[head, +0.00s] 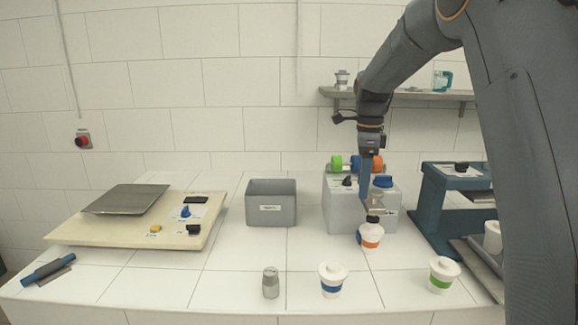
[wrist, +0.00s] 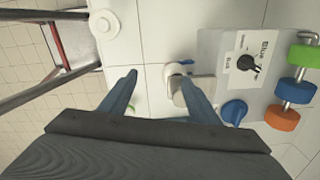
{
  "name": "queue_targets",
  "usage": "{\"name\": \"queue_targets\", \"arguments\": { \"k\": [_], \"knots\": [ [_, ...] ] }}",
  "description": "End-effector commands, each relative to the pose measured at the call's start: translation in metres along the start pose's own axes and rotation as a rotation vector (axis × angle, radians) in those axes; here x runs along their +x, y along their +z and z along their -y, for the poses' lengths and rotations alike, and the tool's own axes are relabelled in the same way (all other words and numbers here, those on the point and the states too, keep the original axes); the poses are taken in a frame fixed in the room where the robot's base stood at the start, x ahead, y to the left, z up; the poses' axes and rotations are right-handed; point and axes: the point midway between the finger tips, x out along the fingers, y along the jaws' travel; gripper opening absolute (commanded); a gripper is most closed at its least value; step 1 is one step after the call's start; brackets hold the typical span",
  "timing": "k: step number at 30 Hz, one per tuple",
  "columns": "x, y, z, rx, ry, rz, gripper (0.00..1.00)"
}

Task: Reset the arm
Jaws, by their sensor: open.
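My gripper (head: 366,192) points down in front of the grey filler machine (head: 343,212). In the wrist view its two fingers (wrist: 160,78) are spread apart with nothing between them. A white cup with an orange band (head: 371,238) stands under the machine's metal spout (head: 375,207), just below the gripper; the spout also shows in the wrist view (wrist: 194,92). The machine carries a blue knob (head: 383,181) and a black dial (head: 347,182). Its green, blue and orange discs (wrist: 296,88) show at the right of the wrist view.
Cups with a blue band (head: 331,284) and a green band (head: 441,281) stand near the front edge, beside a small metal canister (head: 270,284). A grey bin (head: 271,212) is left of the machine, a blue stand (head: 440,205) right. A shelf (head: 400,93) hangs behind the arm.

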Motion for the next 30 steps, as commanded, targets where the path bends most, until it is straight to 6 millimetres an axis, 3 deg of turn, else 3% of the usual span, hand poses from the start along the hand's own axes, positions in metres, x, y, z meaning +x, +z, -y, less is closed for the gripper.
{"name": "queue_targets", "arguments": {
  "k": [8,24,30],
  "knots": [
    [0.031,-0.008,-0.057,-0.39,-0.018,0.001,0.56],
    [0.122,-0.046,-0.264,-1.559,-0.08,-0.05,0.56],
    [0.136,-0.053,-0.301,-1.753,-0.087,-0.066,0.56]
  ]
}}
